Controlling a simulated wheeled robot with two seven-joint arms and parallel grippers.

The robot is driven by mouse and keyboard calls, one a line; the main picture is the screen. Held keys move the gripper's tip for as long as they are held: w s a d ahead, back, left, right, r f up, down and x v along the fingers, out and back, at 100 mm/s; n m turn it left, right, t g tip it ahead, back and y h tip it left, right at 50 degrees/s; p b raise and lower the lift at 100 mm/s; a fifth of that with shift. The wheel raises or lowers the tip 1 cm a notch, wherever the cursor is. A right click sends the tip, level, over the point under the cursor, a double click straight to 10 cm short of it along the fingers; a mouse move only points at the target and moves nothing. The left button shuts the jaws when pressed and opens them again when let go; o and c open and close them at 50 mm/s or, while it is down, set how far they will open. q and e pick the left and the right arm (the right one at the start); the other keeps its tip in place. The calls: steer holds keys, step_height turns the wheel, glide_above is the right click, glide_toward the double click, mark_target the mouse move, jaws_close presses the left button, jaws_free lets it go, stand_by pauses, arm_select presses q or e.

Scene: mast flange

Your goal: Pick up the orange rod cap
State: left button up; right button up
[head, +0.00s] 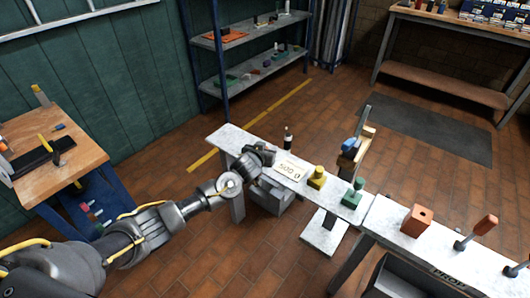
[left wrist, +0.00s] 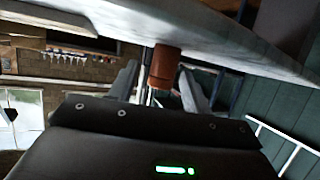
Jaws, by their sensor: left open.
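The orange-brown rod cap (left wrist: 165,67) is a short cylinder in the left wrist view, against the underside of a pale surface that fills the top of that picture. My left gripper (head: 266,154) is at the left part of the pale bench in the head view. Its two grey fingers (left wrist: 160,84) are open, one on each side of the cap in the picture. I cannot tell whether they touch it. In the head view I cannot make out the cap near the gripper; the gripper seems to hide it. My right gripper is not in view.
On the pale bench (head: 232,142) stand a dark bottle (head: 288,138), a label card (head: 290,169), a yellow piece (head: 317,177) and a green piece (head: 353,193). An orange block (head: 417,220) and an orange-handled rod (head: 485,228) stand on the right bench.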

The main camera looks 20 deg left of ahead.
arm_select(q)
steer(key=shift+c, duration=0.6)
steer(key=c, duration=0.9)
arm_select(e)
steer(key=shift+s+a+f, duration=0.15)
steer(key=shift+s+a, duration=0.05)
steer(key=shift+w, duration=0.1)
